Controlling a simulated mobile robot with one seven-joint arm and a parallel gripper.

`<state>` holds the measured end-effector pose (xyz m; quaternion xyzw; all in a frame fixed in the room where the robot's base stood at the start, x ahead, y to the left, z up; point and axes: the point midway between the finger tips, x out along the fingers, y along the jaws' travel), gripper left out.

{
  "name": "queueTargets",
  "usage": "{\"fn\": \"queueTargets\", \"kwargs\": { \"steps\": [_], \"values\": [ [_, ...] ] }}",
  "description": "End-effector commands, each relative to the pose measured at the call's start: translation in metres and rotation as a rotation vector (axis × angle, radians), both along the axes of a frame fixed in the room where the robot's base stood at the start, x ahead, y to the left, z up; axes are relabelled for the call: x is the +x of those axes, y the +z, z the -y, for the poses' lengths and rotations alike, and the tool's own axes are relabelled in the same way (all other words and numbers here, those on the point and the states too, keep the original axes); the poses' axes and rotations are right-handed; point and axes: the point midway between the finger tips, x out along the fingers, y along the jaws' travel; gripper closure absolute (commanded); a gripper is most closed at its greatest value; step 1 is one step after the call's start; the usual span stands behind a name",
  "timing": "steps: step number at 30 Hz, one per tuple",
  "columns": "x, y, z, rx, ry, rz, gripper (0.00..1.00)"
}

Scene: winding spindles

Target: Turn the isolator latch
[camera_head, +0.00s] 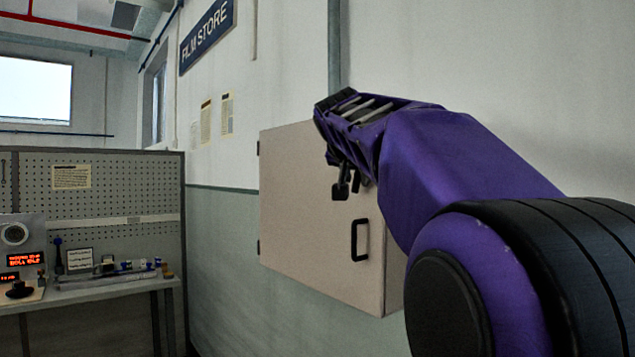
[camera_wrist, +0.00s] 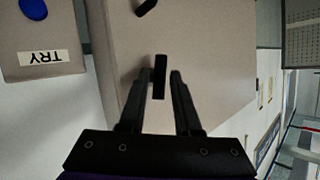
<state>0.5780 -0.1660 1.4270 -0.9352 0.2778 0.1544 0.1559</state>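A beige wall cabinet (camera_head: 300,215) has a closed door with a black bar handle (camera_head: 360,240) low on its right side. In the wrist view a short black latch (camera_wrist: 160,72) stands out from the cabinet face (camera_wrist: 205,60). My gripper (camera_wrist: 164,80) is open, with one finger on each side of the latch. A gap shows between the latch and the right finger; I cannot tell whether the left finger touches it. In the head view my purple arm covers the cabinet's upper right, and the dark fingers and latch are hard to separate there.
A workbench (camera_head: 90,292) with a pegboard (camera_head: 125,185) stands at the left. A "FILM STORE" sign (camera_head: 206,35) hangs above.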

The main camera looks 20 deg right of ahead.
Motion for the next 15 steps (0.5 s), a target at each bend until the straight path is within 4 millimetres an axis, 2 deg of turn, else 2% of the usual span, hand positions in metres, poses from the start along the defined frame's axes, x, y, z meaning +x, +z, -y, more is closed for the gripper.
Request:
{"fn": "queueTargets", "kwargs": {
  "steps": [15],
  "values": [
    [0.0019,-0.0033,-0.0006,-0.001,0.000,0.001,0.68]
  ]
}}
